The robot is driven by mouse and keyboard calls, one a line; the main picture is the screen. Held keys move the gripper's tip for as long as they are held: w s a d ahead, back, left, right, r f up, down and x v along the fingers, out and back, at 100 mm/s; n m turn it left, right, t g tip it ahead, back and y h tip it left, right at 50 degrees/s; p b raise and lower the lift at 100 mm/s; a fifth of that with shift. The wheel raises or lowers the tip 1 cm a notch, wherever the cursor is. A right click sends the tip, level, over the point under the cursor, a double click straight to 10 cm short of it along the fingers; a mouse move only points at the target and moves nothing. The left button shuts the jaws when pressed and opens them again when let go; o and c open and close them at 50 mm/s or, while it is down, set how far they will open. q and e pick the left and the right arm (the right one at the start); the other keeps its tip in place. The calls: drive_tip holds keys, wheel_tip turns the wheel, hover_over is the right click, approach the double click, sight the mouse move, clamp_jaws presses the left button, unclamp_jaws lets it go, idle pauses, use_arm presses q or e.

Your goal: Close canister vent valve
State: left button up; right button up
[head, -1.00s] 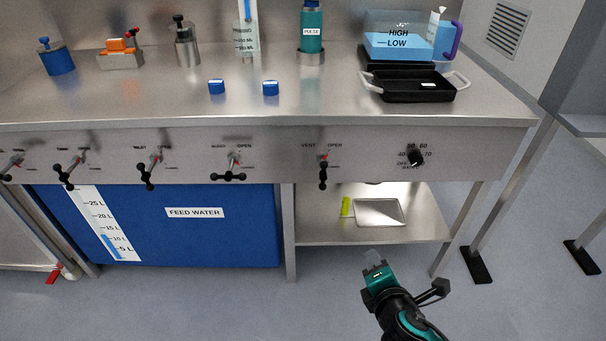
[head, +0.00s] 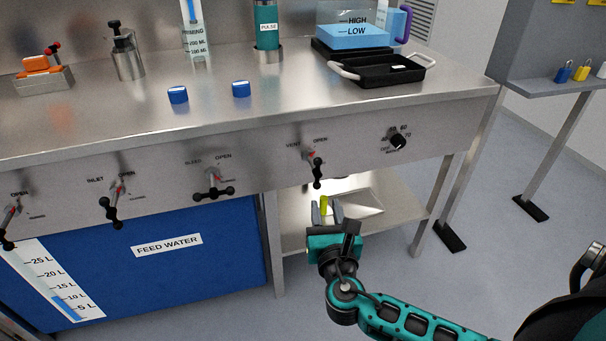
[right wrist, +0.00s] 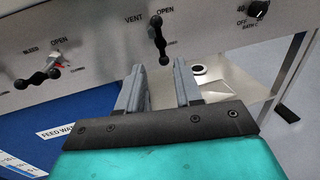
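The vent valve (head: 316,168) is on the steel front panel, beside the words VENT and OPEN. Its black handle hangs down from a small red-marked pivot. It also shows in the right wrist view (right wrist: 160,42), just beyond my fingertips, with its lower end between the lines of the fingers. My right gripper (head: 327,212) is open and empty, below the valve and apart from it. Its two grey fingers also show in the right wrist view (right wrist: 158,72). My left gripper is not in view.
More black-handled valves, including the bleed valve (head: 214,184) and inlet valve (head: 117,198), line the panel to the left. A dial (head: 397,140) is to the right. A shelf (head: 295,240) with a tray (head: 362,204) is underneath. A blue feed water tank (head: 215,265) stands lower left.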

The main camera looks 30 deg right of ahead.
sight(318, 173)
drive_tip(key=b+x, duration=0.2)
drive_tip(key=x, duration=0.9)
drive_tip(key=shift+w+d, duration=0.15)
drive_tip(key=shift+w, duration=0.15)
drive_tip(key=shift+w+d+b, duration=0.2)
drive_tip(key=shift+w+b, duration=0.1)
drive_tip(key=shift+w, duration=0.2)
drive_tip(key=shift+c, duration=0.4)
clamp_jaws()
drive_tip(key=shift+d, duration=0.1)
